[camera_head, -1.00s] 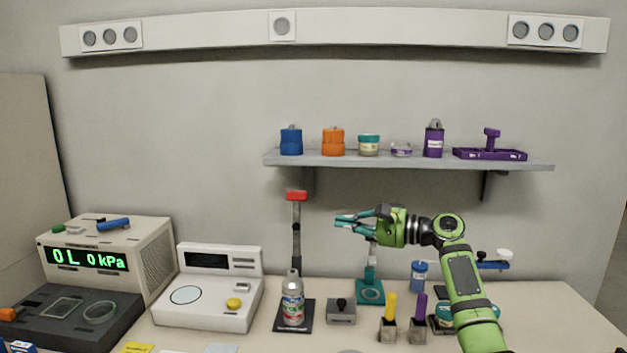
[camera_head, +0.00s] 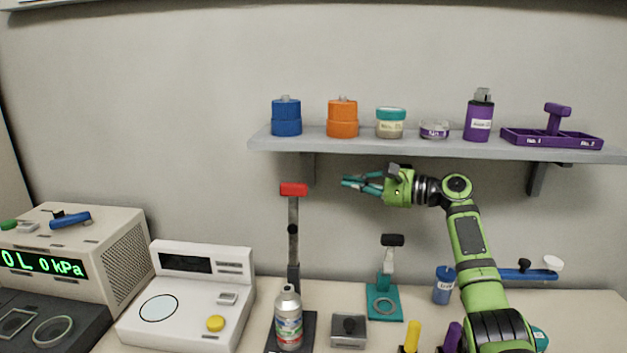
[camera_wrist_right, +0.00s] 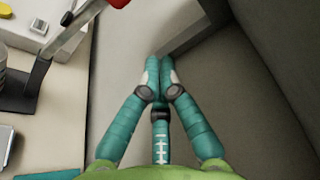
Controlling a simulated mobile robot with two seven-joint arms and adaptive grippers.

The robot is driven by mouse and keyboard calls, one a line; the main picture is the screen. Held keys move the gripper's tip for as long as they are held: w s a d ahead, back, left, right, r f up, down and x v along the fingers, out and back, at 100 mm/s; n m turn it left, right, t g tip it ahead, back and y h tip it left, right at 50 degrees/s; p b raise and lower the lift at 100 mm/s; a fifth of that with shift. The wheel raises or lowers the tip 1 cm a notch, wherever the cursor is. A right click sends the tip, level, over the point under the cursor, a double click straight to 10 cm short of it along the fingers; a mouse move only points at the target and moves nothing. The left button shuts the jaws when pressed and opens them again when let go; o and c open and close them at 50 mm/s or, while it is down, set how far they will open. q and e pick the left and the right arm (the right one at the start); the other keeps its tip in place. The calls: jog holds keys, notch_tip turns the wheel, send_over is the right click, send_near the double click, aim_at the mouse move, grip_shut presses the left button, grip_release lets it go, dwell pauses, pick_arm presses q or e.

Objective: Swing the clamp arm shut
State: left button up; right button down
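Two upright arms on stands show in the head view; I cannot tell for sure which is the clamp arm. One is a tall grey lever (camera_head: 293,240) with a red handle (camera_head: 293,189), standing up behind a bottle (camera_head: 288,318) on a black base plate (camera_head: 310,328). The other is a short light arm (camera_head: 388,262) with a black top, upright on a teal base (camera_head: 398,307). My right gripper (camera_head: 346,182) is in the air right of the red handle, level with it and apart. Its teal fingertips (camera_wrist_right: 159,62) meet with nothing between them. The red handle (camera_wrist_right: 118,3) is partly cut off in the wrist view.
A shelf (camera_head: 260,141) with jars and a purple rack (camera_head: 552,138) is above my right gripper. A pressure box (camera_head: 120,235) and a white device (camera_head: 185,325) stand at left. A grey block (camera_head: 348,332), yellow and purple handles and a blue jar (camera_head: 444,287) stand at right.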

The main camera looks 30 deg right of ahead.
jog(key=r+p+x, duration=0.1)
jog(key=p+x, duration=0.3)
jog(key=x, duration=0.6)
jog(key=s+a+p, duration=0.2)
jog(key=s, duration=0.1)
jog(key=shift+a+f, duration=0.1)
jog(key=shift+f, duration=0.15)
